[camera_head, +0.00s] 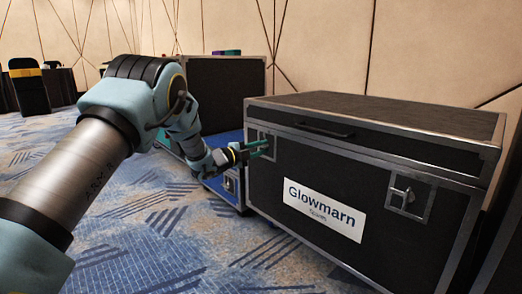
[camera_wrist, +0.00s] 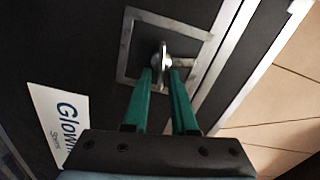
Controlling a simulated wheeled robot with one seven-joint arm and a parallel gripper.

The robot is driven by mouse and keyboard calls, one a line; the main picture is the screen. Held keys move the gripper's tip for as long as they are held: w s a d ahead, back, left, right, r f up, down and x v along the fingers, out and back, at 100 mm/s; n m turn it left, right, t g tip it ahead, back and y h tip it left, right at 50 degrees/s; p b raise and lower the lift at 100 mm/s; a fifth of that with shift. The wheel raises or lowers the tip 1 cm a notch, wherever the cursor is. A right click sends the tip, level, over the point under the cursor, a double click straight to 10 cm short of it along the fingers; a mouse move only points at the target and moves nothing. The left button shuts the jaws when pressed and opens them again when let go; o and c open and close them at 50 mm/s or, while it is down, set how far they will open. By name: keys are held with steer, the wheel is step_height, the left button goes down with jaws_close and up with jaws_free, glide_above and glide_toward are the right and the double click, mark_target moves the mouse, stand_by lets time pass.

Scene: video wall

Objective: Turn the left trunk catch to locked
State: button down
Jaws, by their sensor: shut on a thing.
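The black trunk (camera_head: 310,165) with metal edges stands on the right in the head view. Its left catch (camera_head: 262,134) sits near the trunk's left front edge, partly hidden behind my gripper (camera_head: 267,148). In the wrist view, the left catch (camera_wrist: 161,56) is a metal turn-piece inside a square metal frame on the black panel. My gripper (camera_wrist: 161,74) has its green fingers on either side of the turn-piece and is shut on it. The fingertips hide its lower part, and I cannot read its exact turn.
The trunk's right catch (camera_head: 408,196) is free on the same face. A white "Glowmarn" label (camera_head: 325,208) lies between the catches, below a black handle (camera_head: 318,130). Carpet (camera_head: 190,245) is clear in front.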

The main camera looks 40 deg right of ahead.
steer(key=shift+w+f+m+b, duration=0.1)
steer(key=shift+f+m+b, duration=0.1)
steer(key=shift+m, duration=0.35)
steer(key=shift+w+f+m+b, duration=0.1)
steer(key=shift+m+b, duration=0.05)
steer(key=shift+m, duration=0.4)
steer(key=shift+a+r, duration=0.1)
steer(key=c, duration=1)
jaws_free()
steer(key=shift+w+a+p, duration=0.15)
steer(key=shift+a+p, duration=1)
steer(key=shift+a, duration=1.55)
steer(key=shift+w+a+p, duration=0.1)
steer(key=shift+a+p, duration=1)
steer(key=shift+a, duration=1.55)
steer(key=shift+o, duration=0.2)
